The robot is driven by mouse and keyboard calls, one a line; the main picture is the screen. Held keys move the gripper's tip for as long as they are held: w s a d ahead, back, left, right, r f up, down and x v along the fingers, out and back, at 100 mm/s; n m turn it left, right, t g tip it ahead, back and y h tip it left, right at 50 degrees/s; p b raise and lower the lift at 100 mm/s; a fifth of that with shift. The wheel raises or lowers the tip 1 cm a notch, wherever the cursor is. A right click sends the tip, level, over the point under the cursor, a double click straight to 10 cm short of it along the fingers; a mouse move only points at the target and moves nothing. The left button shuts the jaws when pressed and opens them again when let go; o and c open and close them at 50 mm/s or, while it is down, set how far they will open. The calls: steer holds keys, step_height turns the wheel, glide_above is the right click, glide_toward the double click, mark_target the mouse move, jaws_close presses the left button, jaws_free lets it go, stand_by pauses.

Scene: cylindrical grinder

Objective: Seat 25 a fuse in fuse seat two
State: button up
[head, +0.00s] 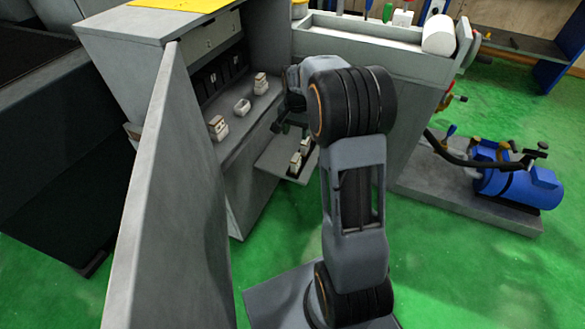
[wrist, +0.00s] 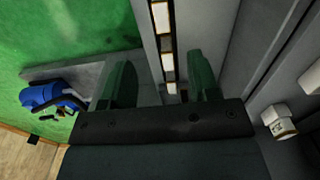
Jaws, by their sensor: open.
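The open cabinet (head: 240,190) holds a row of fuse seats on its inner ledge. The near seat (head: 218,127) and the far seat (head: 261,84) each carry a beige block. The middle seat (head: 242,107) looks low, white and empty. Pale fuses (head: 296,164) stand on a small fold-out shelf (head: 272,162) below the ledge. My gripper (head: 281,124) is above that shelf, beside the ledge, partly hidden by my arm. In the wrist view, its two green fingers (wrist: 160,74) are apart, with nothing clearly held between them. A white seat (wrist: 279,121) shows at the right.
The cabinet door (head: 170,190) stands open at the left of my arm. A grey bench (head: 360,40) with tools stands behind. A blue motor (head: 517,184) on a grey plinth is at the right. Green floor is clear between my arm and the plinth.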

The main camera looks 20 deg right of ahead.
mark_target(296, 157)
steer(key=f+b, duration=0.1)
steer(key=f, duration=0.2)
steer(key=f+b, duration=0.1)
steer(key=f, duration=0.2)
steer(key=w+f+b, duration=0.1)
steer(key=f, duration=0.2)
steer(key=shift+d, duration=0.3)
steer(key=shift+s+f+b, duration=0.15)
steer(key=shift+f+b, duration=1.45)
steer(key=shift+f, duration=1.6)
steer(key=shift+c, duration=0.3)
steer(key=shift+r, duration=0.1)
jaws_close()
steer(key=shift+r, duration=0.1)
